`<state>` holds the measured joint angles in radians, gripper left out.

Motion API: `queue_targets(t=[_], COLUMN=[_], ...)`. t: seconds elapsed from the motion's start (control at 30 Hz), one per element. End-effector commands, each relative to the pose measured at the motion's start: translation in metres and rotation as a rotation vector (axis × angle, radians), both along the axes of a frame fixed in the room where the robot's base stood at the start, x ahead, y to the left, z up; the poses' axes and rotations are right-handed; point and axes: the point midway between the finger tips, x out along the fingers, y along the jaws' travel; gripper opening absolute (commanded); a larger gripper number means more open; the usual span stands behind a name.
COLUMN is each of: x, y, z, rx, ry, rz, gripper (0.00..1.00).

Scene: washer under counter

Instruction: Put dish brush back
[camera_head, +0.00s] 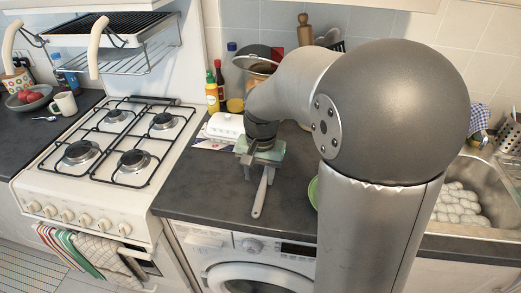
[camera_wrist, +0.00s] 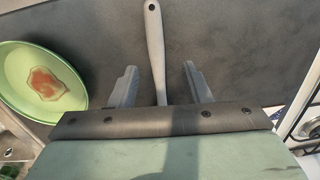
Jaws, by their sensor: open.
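The dish brush (camera_head: 261,194) lies on the dark counter, its light grey handle pointing toward the counter's front edge. In the wrist view the brush handle (camera_wrist: 154,40) runs between my two fingers, with room on both sides. My gripper (camera_wrist: 158,84) is open above the brush and does not visibly touch it. In the head view my gripper (camera_head: 259,170) is at the upper part of the brush. The brush head is hidden beneath my gripper in both views.
A green plate (camera_wrist: 42,80) with a reddish stain lies beside my gripper. A white butter dish (camera_head: 225,126), bottles (camera_head: 212,92) and a utensil pot stand behind. The stove (camera_head: 110,145) is left; the sink (camera_head: 465,200) is right. The front counter left of the brush is clear.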

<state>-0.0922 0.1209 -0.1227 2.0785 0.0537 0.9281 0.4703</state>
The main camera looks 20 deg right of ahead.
Motion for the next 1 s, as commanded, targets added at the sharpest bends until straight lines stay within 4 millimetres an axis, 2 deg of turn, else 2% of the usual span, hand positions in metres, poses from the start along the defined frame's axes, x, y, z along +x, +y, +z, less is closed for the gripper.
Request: queue_targets(t=[0.1,0.3,0.53,0.6,0.67,0.8,0.9,1.0], x=[0.000,0.000,-0.003,-0.014,-0.033,-0.100,-0.143,-0.171], y=[-0.001,-0.002,-0.002,-0.001,0.000,0.005,0.007,0.007], z=[0.031,0.072,0.095,0.093,0.085,0.050,0.024,0.005], rx=[0.000,0.000,-0.001,0.000,0.001,-0.007,-0.021,-0.033], ry=[-0.007,-0.004,-0.001,-0.001,-0.006,-0.020,-0.030,-0.034], rz=[-0.001,0.000,0.004,0.032,0.088,0.284,0.416,0.506], gripper=[0.44,0.44,0.44,0.44,0.44,0.44,0.44,0.44])
